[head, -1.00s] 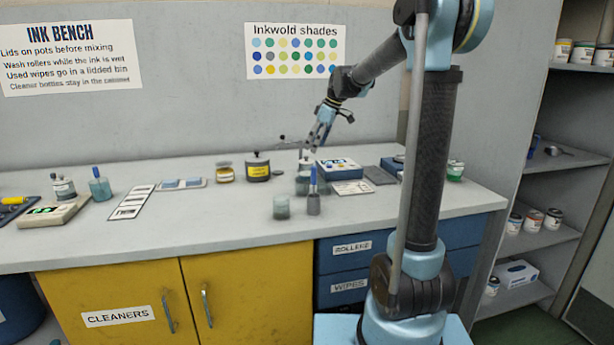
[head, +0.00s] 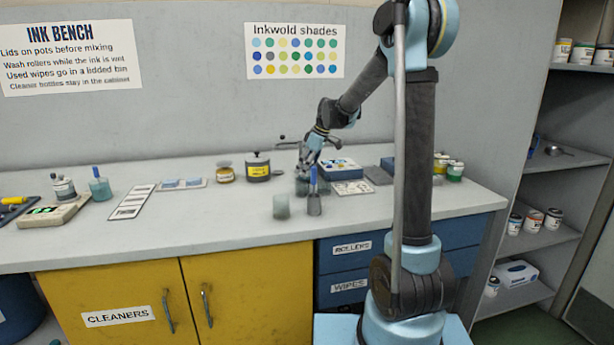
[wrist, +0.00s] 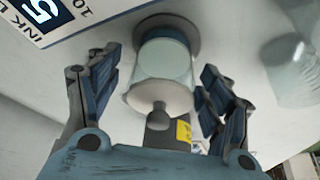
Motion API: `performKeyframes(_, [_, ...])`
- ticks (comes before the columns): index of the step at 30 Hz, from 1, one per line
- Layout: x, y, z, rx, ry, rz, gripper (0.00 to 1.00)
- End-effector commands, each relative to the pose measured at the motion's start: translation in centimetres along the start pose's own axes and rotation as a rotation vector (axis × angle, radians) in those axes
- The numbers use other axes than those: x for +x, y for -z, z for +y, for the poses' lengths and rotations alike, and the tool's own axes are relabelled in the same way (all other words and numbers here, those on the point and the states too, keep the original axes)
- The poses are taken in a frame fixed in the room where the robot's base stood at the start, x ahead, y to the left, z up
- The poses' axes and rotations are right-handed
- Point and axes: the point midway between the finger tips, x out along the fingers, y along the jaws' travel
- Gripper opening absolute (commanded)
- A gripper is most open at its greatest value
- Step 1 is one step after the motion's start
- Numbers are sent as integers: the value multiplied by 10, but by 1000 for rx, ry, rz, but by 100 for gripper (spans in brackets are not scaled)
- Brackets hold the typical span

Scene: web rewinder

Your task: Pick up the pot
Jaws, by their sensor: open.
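A pale glassy pot (wrist: 165,62) with a rounded knob on its near end and a dark ring at its far end shows in the wrist view. My gripper (wrist: 157,98) is open, with one finger on each side of this pot; I see gaps between the fingers and its sides. In the head view my gripper (head: 306,170) points down at the bench beside the white card, and the greyish pot (head: 301,188) under it is mostly hidden by the fingers and a blue-handled tool.
The front bench strip is clear.

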Motion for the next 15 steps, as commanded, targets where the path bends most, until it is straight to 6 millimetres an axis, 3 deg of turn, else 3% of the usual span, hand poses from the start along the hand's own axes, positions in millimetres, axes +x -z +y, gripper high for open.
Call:
performKeyframes(7, [2,0,0,0,0,0,72])
performKeyframes(14, [2,0,0,0,0,0,23])
performKeyframes(15, [2,0,0,0,0,0,23])
